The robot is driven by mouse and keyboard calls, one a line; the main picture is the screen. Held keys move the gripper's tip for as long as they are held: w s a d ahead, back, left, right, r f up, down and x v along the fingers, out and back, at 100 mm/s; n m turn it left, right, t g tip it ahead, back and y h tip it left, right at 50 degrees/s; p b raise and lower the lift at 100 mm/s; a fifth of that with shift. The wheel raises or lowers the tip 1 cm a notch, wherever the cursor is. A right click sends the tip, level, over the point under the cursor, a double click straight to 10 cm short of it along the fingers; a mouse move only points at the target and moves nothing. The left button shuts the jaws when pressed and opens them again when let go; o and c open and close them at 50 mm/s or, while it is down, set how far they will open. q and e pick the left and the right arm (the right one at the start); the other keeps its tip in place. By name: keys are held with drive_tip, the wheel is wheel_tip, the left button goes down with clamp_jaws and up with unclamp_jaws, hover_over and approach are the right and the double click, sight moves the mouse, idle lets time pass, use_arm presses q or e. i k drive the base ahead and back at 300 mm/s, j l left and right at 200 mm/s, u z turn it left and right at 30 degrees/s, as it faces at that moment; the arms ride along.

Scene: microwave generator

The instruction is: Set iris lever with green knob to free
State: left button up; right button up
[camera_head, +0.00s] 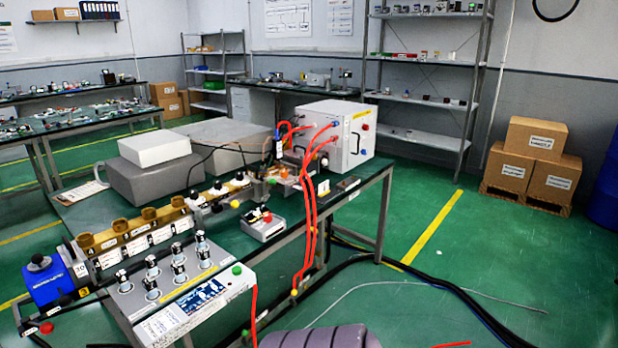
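A waveguide assembly (150,228) runs along the dark green bench, with brass sections at the left and grey parts toward the right. Small levers and knobs sit on its right half, among them a yellow knob (235,204). They are too small to tell which is the iris lever or how it is set. A round green knob (237,270) shows at the right corner of the control box (215,262); I cannot tell whether it belongs to a lever. Neither of my grippers is in view.
A white cabinet (338,135) with red cables (310,215) stands at the bench's far right. A blue motor unit (46,280) is at the near left. Grey boxes (155,180) lie behind the assembly. Black cables cross the floor right of the bench; the green floor (480,270) beyond is mostly clear.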

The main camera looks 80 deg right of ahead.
sight(272, 182)
drive_tip(key=z, duration=2.4)
drive_tip(key=i+u, duration=0.1)
drive_tip(key=u, duration=0.4)
